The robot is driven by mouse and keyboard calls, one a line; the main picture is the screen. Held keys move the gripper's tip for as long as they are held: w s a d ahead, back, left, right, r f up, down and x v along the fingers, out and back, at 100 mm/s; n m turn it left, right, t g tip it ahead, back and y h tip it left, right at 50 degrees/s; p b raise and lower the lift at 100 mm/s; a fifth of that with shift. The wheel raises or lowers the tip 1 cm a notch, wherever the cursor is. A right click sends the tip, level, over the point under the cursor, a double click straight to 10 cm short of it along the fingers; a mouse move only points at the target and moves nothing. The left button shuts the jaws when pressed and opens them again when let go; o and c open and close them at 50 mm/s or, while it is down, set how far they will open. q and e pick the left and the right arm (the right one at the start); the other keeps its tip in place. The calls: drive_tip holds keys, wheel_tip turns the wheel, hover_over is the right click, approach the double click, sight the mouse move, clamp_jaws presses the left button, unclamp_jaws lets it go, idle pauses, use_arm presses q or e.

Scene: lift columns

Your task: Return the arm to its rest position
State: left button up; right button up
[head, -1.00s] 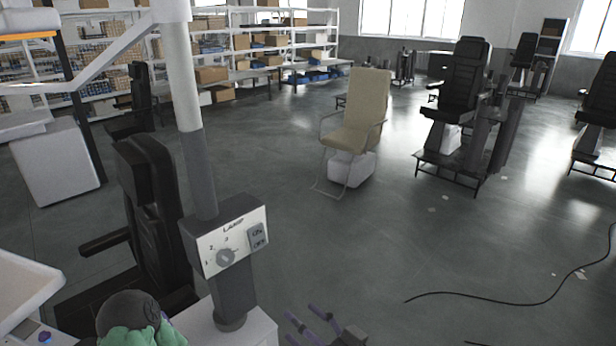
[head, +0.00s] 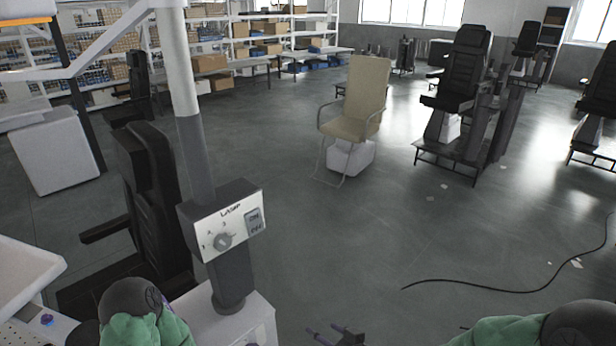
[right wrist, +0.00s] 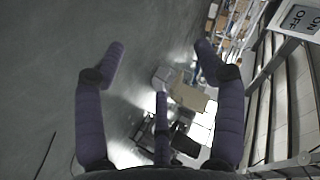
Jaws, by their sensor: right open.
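My right gripper (head: 325,335) shows only in part at the bottom middle edge of the head view, with purple fingers and a dark body. In the right wrist view the right gripper (right wrist: 160,58) has its purple fingers spread wide, with nothing between them. My right arm (head: 500,332) shows green at the bottom right. My left arm (head: 140,325) shows green at the bottom left; the left gripper is out of view.
A white cabinet (head: 260,312) is under the lamp post. A black chair (head: 160,200) stands behind it at left. A beige chair (head: 355,100) and a black chair (head: 462,75) stand farther back. A black cable (head: 470,285) lies on the floor at right.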

drive_tip(key=s+d+f+g+h, duration=0.1)
drive_tip(key=s+d+f+g, duration=0.1)
drive_tip(key=s+f, duration=0.3)
drive_tip(key=s+d+f+n+g+h, duration=0.1)
drive_tip(key=s+f+g, duration=0.3)
drive_tip(key=f, duration=0.9)
drive_tip(key=s+d+f+g+h, duration=0.1)
drive_tip(key=s+d+f+g, duration=0.1)
drive_tip(key=s+f, duration=0.4)
wheel_tip(320, 180, down, 4)
drive_tip(key=shift+s+d+f+g, duration=0.1)
drive_tip(key=shift+s+d+g, duration=0.3)
drive_tip(key=shift+g, duration=0.4)
